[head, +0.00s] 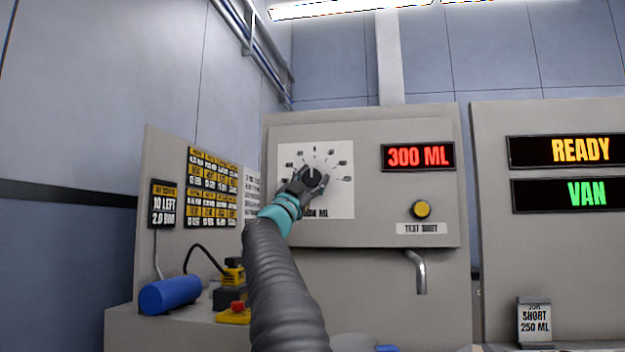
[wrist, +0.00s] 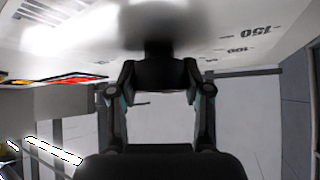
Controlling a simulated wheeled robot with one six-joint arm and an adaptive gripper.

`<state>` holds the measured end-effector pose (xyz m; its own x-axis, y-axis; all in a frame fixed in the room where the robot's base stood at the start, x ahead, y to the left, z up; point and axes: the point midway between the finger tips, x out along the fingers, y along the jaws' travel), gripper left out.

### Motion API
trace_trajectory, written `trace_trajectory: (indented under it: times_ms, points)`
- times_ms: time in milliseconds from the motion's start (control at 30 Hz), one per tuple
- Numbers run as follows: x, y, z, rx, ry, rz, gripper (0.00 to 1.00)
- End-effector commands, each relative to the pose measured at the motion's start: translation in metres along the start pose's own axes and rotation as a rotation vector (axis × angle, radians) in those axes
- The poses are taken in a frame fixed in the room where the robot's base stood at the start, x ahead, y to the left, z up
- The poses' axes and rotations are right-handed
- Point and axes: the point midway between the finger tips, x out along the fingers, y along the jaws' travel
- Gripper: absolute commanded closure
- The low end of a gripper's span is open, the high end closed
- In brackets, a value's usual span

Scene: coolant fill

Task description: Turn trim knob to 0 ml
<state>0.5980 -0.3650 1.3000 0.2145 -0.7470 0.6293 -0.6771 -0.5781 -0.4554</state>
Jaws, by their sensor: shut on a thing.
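The trim knob (head: 313,176) is a dark round knob on a white dial plate (head: 340,203) with tick marks and numbers around it. My gripper (head: 307,181) is at the dial and shut on the knob. In the wrist view the dark knob (wrist: 158,45) sits between the two fingers of my gripper (wrist: 158,75), against the pale plate. My gripper covers the lower left of the dial, so the knob's pointer cannot be read. A red display (head: 418,157) on the panel reads 300 ML.
A yellow button (head: 420,209) sits above a TEXT SHOT-like label. A metal spout (head: 417,270) hangs below the panel. A blue cylinder (head: 170,295) and a red-and-yellow emergency-stop-like button (head: 236,312) are at lower left. Displays at right read READY (head: 580,150) and VAN (head: 587,194).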

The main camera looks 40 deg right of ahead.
Motion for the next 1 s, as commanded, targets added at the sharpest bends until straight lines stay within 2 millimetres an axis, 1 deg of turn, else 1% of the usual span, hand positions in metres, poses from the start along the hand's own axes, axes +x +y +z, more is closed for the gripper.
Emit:
trace_trajectory:
  times_ms: [167, 200, 267, 300, 600, 733, 867, 1000]
  points:
    - [0.0, 0.0, -0.001, 0.0, 0.001, -0.001, 0.86]
    - [0.0, 0.0, -0.001, 0.0, 0.001, -0.001, 0.44]
    - [0.0, 0.0, -0.001, 0.0, 0.001, -0.001, 0.29]
    - [0.0, 0.0, -0.001, 0.0, 0.001, -0.001, 0.26]
    - [0.0, 0.0, 0.0, -0.001, 0.0, -0.001, 0.26]
    - [-0.005, 0.0, 0.0, -0.002, 0.0, 0.0, 0.26]
    - [-0.017, -0.001, -0.001, -0.001, -0.001, -0.001, 0.26]
    - [-0.036, -0.001, -0.001, -0.001, -0.002, -0.002, 0.26]
